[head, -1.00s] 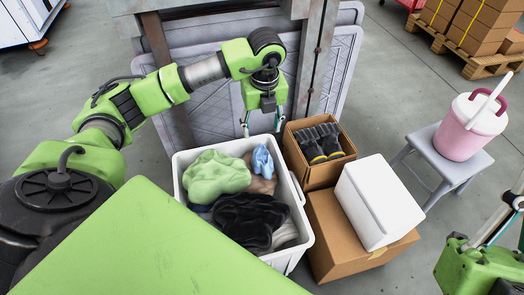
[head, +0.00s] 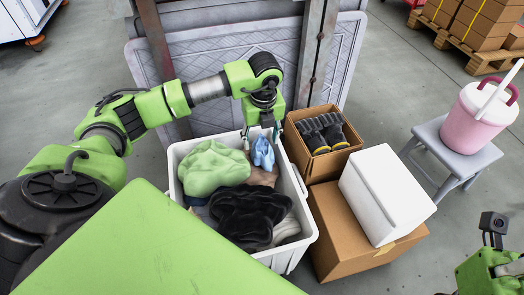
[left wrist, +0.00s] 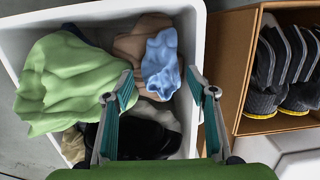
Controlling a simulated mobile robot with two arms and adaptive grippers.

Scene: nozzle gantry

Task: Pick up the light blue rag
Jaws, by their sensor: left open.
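The light blue rag (head: 263,153) lies crumpled near the far right corner of a white bin (head: 303,240), on top of a brown rag (head: 262,177). In the left wrist view the blue rag (left wrist: 161,64) shows beyond and between the fingers. My left gripper (head: 262,135) hangs over that corner, just above the blue rag. In the left wrist view it (left wrist: 160,88) is open and empty. My right gripper is partly in view at the lower right edge of the head view (head: 520,268); its fingertips are cut off.
A green rag (head: 212,168) and a black rag (head: 250,215) share the bin. A cardboard box with gloves (head: 318,165) stands close by its right side. A white box (head: 385,200) sits on a carton (head: 335,235). A pink bucket (head: 475,120) stands on a grey stool (head: 430,135).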

